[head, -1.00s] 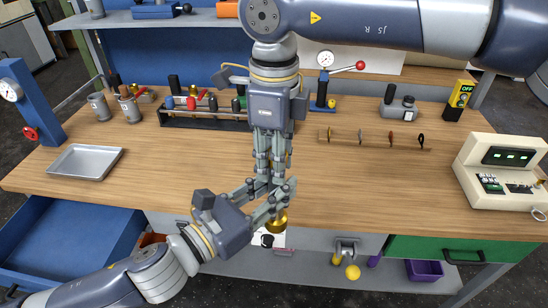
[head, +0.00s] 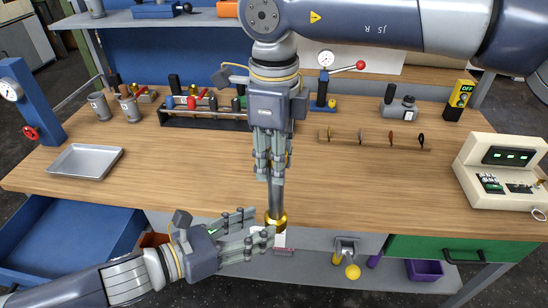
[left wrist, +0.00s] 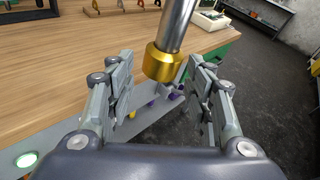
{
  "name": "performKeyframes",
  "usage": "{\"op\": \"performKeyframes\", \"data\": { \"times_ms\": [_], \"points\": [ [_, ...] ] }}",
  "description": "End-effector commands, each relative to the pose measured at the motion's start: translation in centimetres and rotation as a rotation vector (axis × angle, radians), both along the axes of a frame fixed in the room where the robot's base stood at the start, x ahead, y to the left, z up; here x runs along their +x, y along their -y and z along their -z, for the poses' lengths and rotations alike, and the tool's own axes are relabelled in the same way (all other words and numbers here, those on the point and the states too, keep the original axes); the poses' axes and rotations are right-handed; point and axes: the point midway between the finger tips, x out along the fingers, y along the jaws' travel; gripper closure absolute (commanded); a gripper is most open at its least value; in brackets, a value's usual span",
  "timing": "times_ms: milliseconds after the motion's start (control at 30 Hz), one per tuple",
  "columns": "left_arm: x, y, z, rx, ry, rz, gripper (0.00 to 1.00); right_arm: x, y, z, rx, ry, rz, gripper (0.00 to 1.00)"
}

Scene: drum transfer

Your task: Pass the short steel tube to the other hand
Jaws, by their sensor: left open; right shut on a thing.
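The short steel tube (head: 276,196) hangs upright below my right gripper, with a gold collar (head: 276,221) at its lower end. My right gripper (head: 272,172) points down and is shut on the tube's upper part, which its fingers hide. My left gripper (head: 262,233) is open and empty, low and just left of the collar in the head view. In the left wrist view the steel tube (left wrist: 178,24) and its gold collar (left wrist: 163,63) show between and ahead of the spread left fingers (left wrist: 160,68). I cannot tell whether a finger touches the collar.
The wooden bench top (head: 360,185) has free room around the right gripper. A silver tray (head: 86,161) lies at left, a tool rack (head: 200,122) behind, and a beige console (head: 500,172) at right. Below the front edge are an open blue drawer (head: 60,245) and a shelf (head: 310,270).

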Motion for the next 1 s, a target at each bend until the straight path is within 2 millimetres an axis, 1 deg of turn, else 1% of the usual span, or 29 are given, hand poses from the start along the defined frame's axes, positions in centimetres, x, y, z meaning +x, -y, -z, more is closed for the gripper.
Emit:
{"op": "performKeyframes", "data": {
  "times_ms": [33, 67, 100, 333, 467, 500, 567, 667, 767, 800, 867, 900, 933, 1000],
  "points": [
    [-0.3, -0.7, 0.7, 0.001, -0.028, 0.004, 0.52, 0.0, 0.0, -0.1, 0.001, 0.001, 0.0, 1.0],
    [-0.5, -1.0, 1.0, 0.001, -0.041, 0.007, 0.52, 0.0, 0.0, -0.1, 0.001, 0.001, 0.0, 1.0],
    [-0.5, -1.1, 1.8, -0.007, -0.062, -0.002, 0.52, 0.0, 0.0, 0.0, 0.001, 0.001, 0.0, 1.0],
    [0.8, -1.9, 6.8, -0.023, -0.169, -0.124, 0.52, 0.0, 0.0, -0.1, 0.001, 0.001, 0.0, 1.0],
    [1.8, -2.3, 9.8, -0.035, -0.217, -0.215, 0.52, 0.0, 0.0, -0.1, 0.001, 0.001, 0.0, 1.0],
    [2.0, -2.5, 10.9, -0.039, -0.235, -0.248, 0.52, 0.0, 0.0, -0.1, 0.001, 0.001, 0.0, 1.0],
    [3.3, -3.6, 12.3, -0.084, -0.294, -0.306, 0.52, 0.0, 0.0, -0.1, 0.001, 0.001, 0.0, 1.0],
    [4.9, -5.4, 15.3, -0.171, -0.404, -0.416, 0.52, 0.0, 0.0, -0.1, 0.001, 0.001, 0.0, 1.0],
    [6.3, -7.7, 19.1, -0.284, -0.536, -0.556, 0.52, 0.0, 0.0, -0.1, 0.001, 0.001, 0.0, 1.0],
    [6.7, -8.7, 20.8, -0.336, -0.592, -0.617, 0.52, 0.0, 0.0, -0.1, 0.001, 0.001, 0.0, 1.0],
    [7.0, -10.3, 23.6, -0.416, -0.678, -0.714, 0.52, 0.0, 0.0, -0.1, 0.001, 0.001, 0.0, 1.0],
    [7.0, -11.3, 25.4, -0.473, -0.734, -0.78, 0.52, 0.0, 0.0, -0.1, 0.001, 0.001, 0.0, 1.0],
    [7.0, -12.1, 26.8, -0.517, -0.774, -0.83, 0.52, 0.0, 0.0, -0.1, 0.001, 0.001, 0.0, 1.0],
    [6.4, -13.8, 30.1, -0.619, -0.867, -0.947, 0.52, 0.0, 0.0, -0.1, 0.001, 0.001, 0.0, 1.0]
  ]
}}
